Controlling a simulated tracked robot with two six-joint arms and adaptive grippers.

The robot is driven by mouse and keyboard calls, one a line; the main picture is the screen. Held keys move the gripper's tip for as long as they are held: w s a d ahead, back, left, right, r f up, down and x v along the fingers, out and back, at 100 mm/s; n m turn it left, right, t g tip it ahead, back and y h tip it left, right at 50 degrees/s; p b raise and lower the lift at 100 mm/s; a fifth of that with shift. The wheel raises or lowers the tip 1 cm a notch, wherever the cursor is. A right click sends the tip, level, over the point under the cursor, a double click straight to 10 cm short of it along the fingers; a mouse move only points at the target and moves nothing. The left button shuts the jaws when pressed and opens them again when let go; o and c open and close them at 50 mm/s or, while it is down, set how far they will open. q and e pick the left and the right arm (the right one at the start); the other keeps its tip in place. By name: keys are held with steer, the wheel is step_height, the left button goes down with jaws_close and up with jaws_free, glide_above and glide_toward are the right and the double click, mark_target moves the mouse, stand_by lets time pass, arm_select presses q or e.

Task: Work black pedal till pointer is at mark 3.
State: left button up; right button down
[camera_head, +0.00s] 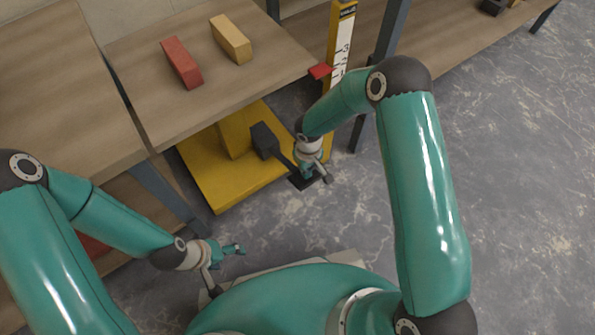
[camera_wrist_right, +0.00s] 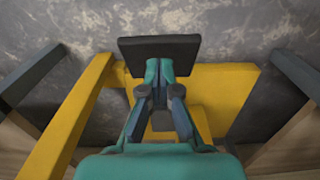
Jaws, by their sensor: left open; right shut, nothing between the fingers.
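The black pedal (camera_head: 299,182) sticks out from a yellow floor unit (camera_head: 212,190), its arm running from a dark block. In the right wrist view the pedal's flat plate (camera_wrist_right: 135,48) lies right at my fingertips. My right gripper (camera_head: 326,176) is shut and empty, its tips at the plate; firm contact cannot be told. A red pointer (camera_head: 320,71) stands beside the white scale (camera_head: 343,45) on a yellow post, toward its lower part. The mark numbers are too small to read surely. My left gripper (camera_head: 240,249) is open and empty, low at the left.
A wooden table (camera_head: 150,60) overhangs the yellow unit and bears a red brick (camera_head: 182,63) and a tan brick (camera_head: 231,39). A dark table leg (camera_head: 160,190) stands left of the unit. The yellow post (camera_wrist_right: 70,115) rises beside my right gripper. Grey floor lies open at the right.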

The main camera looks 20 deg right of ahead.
steer(key=shift+s+f+b, duration=0.8)
steer(key=shift+f+b, duration=3.7)
steer(key=shift+f, duration=2.35)
steer(key=r+p, duration=0.3)
steer(key=r, duration=0.1)
steer(key=w+r+p, duration=0.1)
steer(key=r+p, duration=0.2)
steer(key=r, duration=0.2)
steer(key=r+p, duration=0.3)
steer(key=r, duration=0.1)
steer(key=shift+w+r, duration=0.25)
steer(key=shift+r, duration=0.15)
steer(key=shift+f, duration=0.1)
steer(key=f+b, duration=0.4)
steer(key=b, duration=0.1)
steer(key=shift+s+d+f, duration=0.1)
steer(key=shift+s+f, duration=0.15)
steer(key=shift+f, duration=0.15)
steer(key=shift+w+r+p, duration=0.15)
steer(key=shift+r+p, duration=0.65)
steer(key=shift+r, duration=0.45)
steer(key=shift+w+r+p, duration=0.15)
steer(key=shift+r+p, duration=0.6)
steer(key=shift+r, duration=0.5)
